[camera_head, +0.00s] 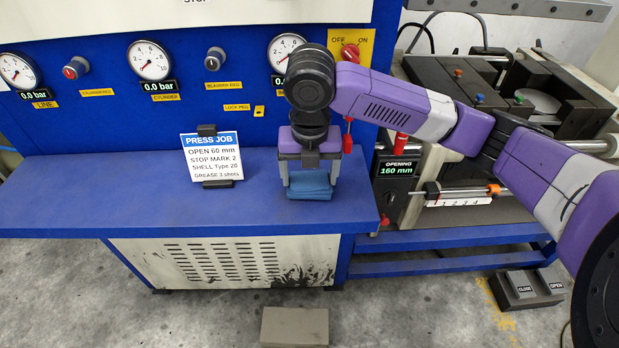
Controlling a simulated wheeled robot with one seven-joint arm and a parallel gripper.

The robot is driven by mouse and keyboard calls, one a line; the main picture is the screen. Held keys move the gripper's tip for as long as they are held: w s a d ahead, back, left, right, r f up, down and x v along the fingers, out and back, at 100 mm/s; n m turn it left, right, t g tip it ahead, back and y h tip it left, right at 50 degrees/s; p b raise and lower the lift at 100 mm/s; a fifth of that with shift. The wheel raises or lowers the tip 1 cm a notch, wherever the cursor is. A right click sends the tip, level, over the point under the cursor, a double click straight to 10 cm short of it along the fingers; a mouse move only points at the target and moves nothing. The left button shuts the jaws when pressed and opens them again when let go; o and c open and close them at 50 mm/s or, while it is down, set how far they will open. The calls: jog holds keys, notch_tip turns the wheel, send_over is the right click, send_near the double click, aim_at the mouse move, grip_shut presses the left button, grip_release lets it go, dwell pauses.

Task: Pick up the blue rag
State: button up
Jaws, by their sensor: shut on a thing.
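The blue rag (309,187) is a small folded blue cloth at the right part of the blue bench top. My gripper (309,178) points straight down over it, with one finger at each side of the cloth's upper part. The gripper is shut on the rag. The rag's lower part shows below the fingertips. I cannot tell whether it still touches the bench. The gripper body hides what lies right behind the rag.
The job card (212,158) stands on the bench to the left. A red-topped part (347,140) is close to the right of my gripper. The press (510,90) and opening display (396,168) are further right. A pedal box (527,288) and grey block (295,326) are on the floor. The bench's left side is clear.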

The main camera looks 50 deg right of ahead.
aim_at(310, 180)
notch_tip(310, 180, up, 19)
jog(key=shift+r, duration=0.15)
dwell(0.4)
